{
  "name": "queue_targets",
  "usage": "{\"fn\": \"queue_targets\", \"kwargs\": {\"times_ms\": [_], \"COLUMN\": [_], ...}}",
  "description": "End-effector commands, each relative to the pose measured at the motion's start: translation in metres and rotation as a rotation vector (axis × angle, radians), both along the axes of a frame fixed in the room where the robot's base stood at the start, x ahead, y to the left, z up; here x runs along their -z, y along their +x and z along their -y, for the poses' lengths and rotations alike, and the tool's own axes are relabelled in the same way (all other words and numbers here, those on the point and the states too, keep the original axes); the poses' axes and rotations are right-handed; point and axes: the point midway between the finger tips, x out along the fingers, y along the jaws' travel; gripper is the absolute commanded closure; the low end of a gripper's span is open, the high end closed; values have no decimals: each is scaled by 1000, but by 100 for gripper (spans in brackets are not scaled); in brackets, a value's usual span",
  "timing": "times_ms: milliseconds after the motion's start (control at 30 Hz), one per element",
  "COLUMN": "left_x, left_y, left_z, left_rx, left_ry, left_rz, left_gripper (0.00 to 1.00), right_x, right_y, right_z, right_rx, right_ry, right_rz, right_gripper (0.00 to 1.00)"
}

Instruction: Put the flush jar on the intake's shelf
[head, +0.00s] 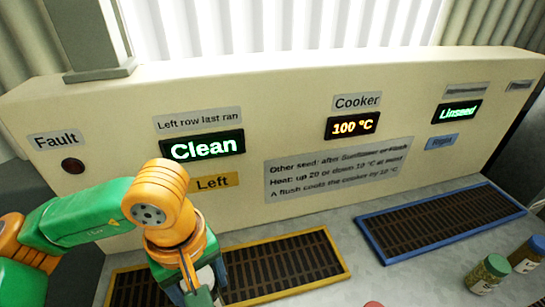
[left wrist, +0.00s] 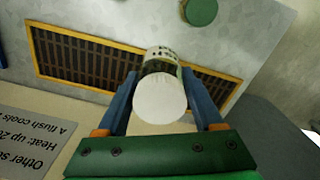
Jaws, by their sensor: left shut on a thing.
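My left gripper (head: 203,288) is shut on a jar with a white lid, with one finger on each side of it. The white-lidded jar (left wrist: 160,98) fills the space between the fingers in the left wrist view, and a small part of it (head: 206,278) shows behind the gripper in the head view. I cannot read its label. The jar is in front of the yellow-framed grate (head: 245,293) below the yellow Left sign (head: 213,182). I cannot tell its height above the grate. My right gripper is not in view.
A blue-framed grate (head: 386,251) lies to the right. Green-lidded (head: 489,272) and blue-lidded (head: 527,254) jars stand at the right. A red top (head: 373,304) shows at the bottom edge. Displays read Clean (head: 202,147), 100 °C (head: 352,125) and Linseed (head: 457,111).

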Motion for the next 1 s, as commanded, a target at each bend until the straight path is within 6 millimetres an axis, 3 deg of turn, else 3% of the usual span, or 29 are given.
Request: {"fn": "queue_targets", "kwargs": {"times_ms": [100,300,567,933,1000], "left_x": [7,14,10,-61,-37], "left_y": [13,24,26,26,25], "left_z": [-18,-36,-39,-38,-39], "left_rx": [292,606,661,660,658], "left_ry": [-2,-1,1,1,1], "left_rz": [3,10,12,13,8], "left_gripper": [100,100,100,100,100], "right_x": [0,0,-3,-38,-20], "right_y": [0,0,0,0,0], "right_z": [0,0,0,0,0], "right_rx": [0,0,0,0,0], "right_ry": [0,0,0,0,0], "right_rz": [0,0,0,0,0], "right_gripper": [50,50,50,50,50]}}
